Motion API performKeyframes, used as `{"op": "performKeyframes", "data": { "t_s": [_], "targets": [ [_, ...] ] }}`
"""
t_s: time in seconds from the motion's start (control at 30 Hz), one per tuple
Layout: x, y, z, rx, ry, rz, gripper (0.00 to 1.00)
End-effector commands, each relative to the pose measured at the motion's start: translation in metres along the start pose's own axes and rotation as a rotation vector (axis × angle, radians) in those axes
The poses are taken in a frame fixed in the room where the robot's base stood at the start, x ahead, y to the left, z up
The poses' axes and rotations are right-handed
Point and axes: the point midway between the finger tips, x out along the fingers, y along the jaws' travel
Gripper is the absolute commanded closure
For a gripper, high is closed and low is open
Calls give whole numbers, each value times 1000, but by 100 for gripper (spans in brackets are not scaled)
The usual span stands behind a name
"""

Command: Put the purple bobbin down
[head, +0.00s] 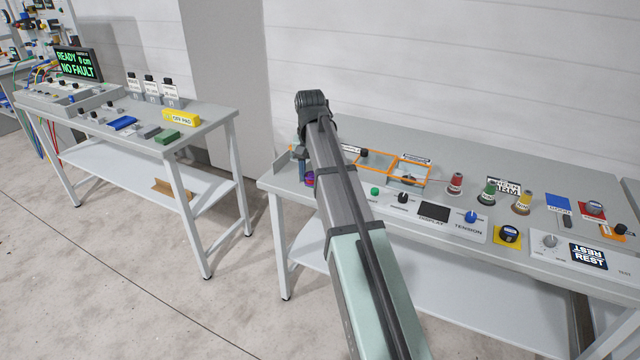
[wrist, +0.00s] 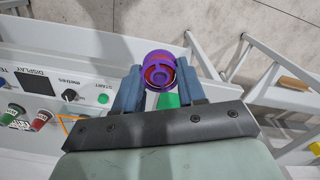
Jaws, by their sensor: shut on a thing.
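The purple bobbin (wrist: 159,66) is between the two blue fingers of my gripper (wrist: 158,78) in the wrist view. Its round end faces the camera, with an orange-red ring inside the purple rim. My gripper is shut on it. In the head view a small bit of the purple bobbin (head: 310,178) shows beside my arm, at the left end of the control table (head: 272,181). My arm hides most of the gripper there. I cannot tell whether the bobbin touches the surface below it.
An orange-framed tray (head: 427,172) lies right of my arm. Red, green and yellow thread spools (head: 455,184) stand farther right. A panel with a green start button (head: 375,191), a black knob and a display (head: 434,212) runs along the front. Another table (head: 205,116) stands left, across a floor gap.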

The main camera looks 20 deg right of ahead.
Motion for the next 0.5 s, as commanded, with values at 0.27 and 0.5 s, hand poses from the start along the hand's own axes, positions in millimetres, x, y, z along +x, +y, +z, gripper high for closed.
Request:
{"op": "performKeyframes", "data": {
  "t_s": [0.27,0.5],
  "targets": [
    [7,-15,-10,8,0,0,97],
    [19,-10,-55,64,-1,0,97]
  ]
}}
